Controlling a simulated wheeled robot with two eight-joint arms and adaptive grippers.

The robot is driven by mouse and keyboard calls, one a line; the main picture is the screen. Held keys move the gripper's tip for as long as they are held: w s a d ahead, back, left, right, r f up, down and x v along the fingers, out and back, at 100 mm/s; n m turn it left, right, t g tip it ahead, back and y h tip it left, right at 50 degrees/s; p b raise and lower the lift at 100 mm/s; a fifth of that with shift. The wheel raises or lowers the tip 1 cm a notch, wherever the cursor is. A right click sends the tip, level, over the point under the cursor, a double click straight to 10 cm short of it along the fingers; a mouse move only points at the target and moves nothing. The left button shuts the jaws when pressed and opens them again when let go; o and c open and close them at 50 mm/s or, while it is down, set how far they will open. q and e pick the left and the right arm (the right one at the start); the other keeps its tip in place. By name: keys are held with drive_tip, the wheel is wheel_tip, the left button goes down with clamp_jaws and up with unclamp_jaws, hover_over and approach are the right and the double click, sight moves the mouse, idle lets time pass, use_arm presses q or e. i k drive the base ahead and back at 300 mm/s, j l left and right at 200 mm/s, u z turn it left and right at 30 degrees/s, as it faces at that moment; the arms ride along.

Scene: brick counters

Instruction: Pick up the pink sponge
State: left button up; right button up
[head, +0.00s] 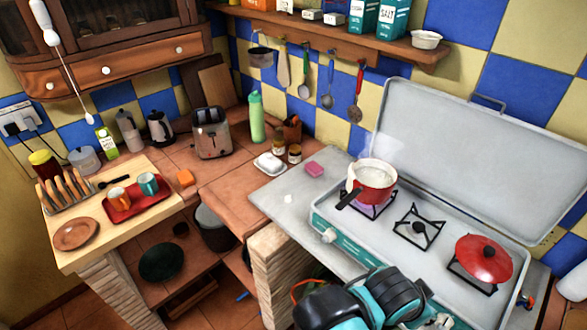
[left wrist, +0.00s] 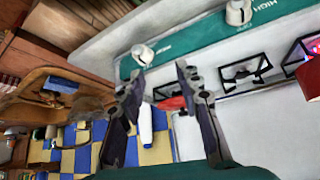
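The pink sponge (head: 314,169) lies flat on the grey counter top just left of the stove, near the wall, in the head view. Nothing touches it. I cannot make it out in the left wrist view. My left gripper (left wrist: 158,75) shows in the left wrist view with its two dark fingers spread apart and nothing held between them. It is near the teal front of the stove (left wrist: 190,40), away from the sponge. In the head view, teal and black arm parts of mine fill the bottom centre, and no fingertips can be made out. My right gripper is not in view.
A red saucepan (head: 376,180) sits on the stove's left burner, right of the sponge. A butter dish (head: 270,164) and small jars (head: 294,153) stand to its left. A lidded red pan (head: 484,260) is at right.

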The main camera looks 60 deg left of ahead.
sight(314, 170)
drive_tip(key=u, duration=2.05)
drive_tip(key=i+j+z, duration=0.1)
drive_tip(key=j, duration=0.3)
drive_tip(key=i+j+z, duration=0.1)
drive_tip(key=j, duration=0.3)
drive_tip(key=i+j+z, duration=0.15)
drive_tip(key=j, duration=0.25)
drive_tip(key=i+l+z, duration=0.1)
drive_tip(key=z, duration=0.35)
drive_tip(key=i+l+z, duration=0.1)
drive_tip(key=z, duration=0.3)
drive_tip(key=i+z, duration=0.1)
drive_tip(key=z, duration=0.35)
drive_tip(key=i, duration=0.2)
